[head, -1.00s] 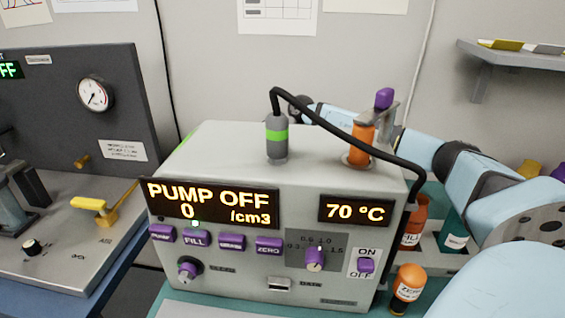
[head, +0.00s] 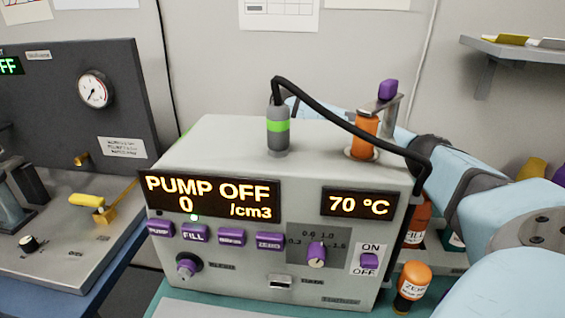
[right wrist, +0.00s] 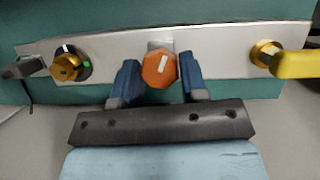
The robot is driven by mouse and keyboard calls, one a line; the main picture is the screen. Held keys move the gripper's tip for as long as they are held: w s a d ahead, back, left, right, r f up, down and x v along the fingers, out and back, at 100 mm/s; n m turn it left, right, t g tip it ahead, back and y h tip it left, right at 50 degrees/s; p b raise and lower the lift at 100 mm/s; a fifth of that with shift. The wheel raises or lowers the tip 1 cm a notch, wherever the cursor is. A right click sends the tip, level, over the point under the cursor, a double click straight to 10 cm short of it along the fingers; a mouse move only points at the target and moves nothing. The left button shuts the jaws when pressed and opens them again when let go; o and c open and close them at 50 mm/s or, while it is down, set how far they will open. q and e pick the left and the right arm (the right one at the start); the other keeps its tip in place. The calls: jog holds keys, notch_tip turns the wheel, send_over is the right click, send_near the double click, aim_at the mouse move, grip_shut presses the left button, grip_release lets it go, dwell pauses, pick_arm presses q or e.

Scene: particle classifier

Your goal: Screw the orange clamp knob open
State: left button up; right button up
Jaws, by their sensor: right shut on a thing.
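The orange clamp knob (right wrist: 159,71) is hexagonal, with a white mark on its face. It sits at the middle of a long pale metal plate (right wrist: 110,51) in the right wrist view. My right gripper (right wrist: 160,78) has its two blue fingers on either side of the knob and is shut on it. In the head view my right arm reaches in from the right and passes behind the grey pump unit, which hides the gripper and the knob. My left gripper is in neither view.
In the wrist view a brass knob (right wrist: 66,68) is left of the clamp knob and a yellow handle (right wrist: 293,64) is right. In the head view the pump unit (head: 215,150) carries a black cable (head: 340,130).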

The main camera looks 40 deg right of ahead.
jog(key=shift+w+n+g+h, duration=0.1)
jog(key=shift+n+g+h, duration=0.45)
jog(key=shift+n, duration=1.35)
jog(key=shift+r, duration=0.1)
jog(key=o, duration=0.9)
jog(key=shift+o, duration=0.2)
notch_tip(320, 180, up, 20)
jog(key=p, duration=0.7)
